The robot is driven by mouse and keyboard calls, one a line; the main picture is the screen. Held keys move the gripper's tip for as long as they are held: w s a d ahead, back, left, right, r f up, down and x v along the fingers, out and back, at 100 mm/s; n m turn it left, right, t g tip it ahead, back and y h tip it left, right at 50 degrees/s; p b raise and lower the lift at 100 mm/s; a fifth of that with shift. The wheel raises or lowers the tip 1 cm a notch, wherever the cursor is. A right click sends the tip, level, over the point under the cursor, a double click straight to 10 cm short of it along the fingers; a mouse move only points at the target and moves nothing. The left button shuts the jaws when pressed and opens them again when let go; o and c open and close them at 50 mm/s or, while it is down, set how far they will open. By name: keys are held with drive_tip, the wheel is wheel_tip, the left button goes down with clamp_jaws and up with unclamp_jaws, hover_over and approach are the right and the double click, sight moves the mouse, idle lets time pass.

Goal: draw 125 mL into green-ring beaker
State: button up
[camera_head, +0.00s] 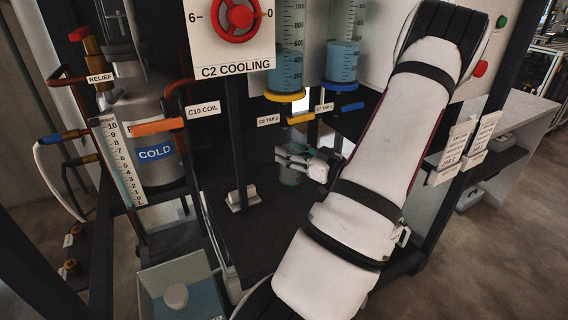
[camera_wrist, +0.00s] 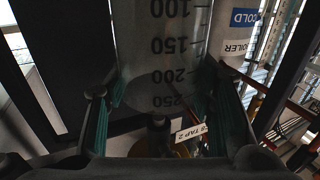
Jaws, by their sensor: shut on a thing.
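My gripper (camera_head: 300,160) is shut around a clear, green-tinted beaker (camera_head: 290,178) on the dark bench in the head view. In the wrist view the beaker (camera_wrist: 165,55) stands between the teal finger pads of my gripper (camera_wrist: 162,110), with marks from 100 to 250 upside down. I cannot tell whether it holds liquid, and its ring is not clearly seen. Above it hangs a graduated cylinder (camera_head: 287,50) with blue liquid and a yellow ring. Its yellow tap handle (camera_head: 301,119) is by a TAP 2 label (camera_head: 268,120), which also shows in the wrist view (camera_wrist: 190,131).
A second cylinder (camera_head: 342,62) with a blue ring and blue tap handle (camera_head: 352,107) stands to the right. A post with the C2 COOLING panel (camera_head: 235,70) rises at left. A bin (camera_head: 190,285) sits at lower left. The bench (camera_head: 215,225) in front is mostly bare.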

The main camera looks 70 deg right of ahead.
drive_tip(key=shift+x, duration=0.9)
drive_tip(key=shift+w+d+f+b, duration=0.15)
drive_tip(key=shift+f+b, duration=0.35)
drive_tip(key=shift+f, duration=0.4)
drive_tip(key=shift+w+d+f+b, duration=0.1)
drive_tip(key=shift+w+f+b, duration=0.1)
drive_tip(key=shift+f+b, duration=0.55)
drive_tip(key=shift+a+f, duration=0.1)
drive_tip(key=shift+f, duration=0.2)
drive_tip(key=o, duration=1.2)
drive_tip(key=shift+c, duration=0.2)
drive_tip(key=shift+s+r+p, duration=0.15)
drive_tip(key=shift+s+p, duration=0.2)
drive_tip(key=p+v, duration=0.2)
drive_tip(key=v, duration=0.9)
drive_tip(key=shift+a, duration=0.2)
drive_tip(key=shift+s, duration=0.15)
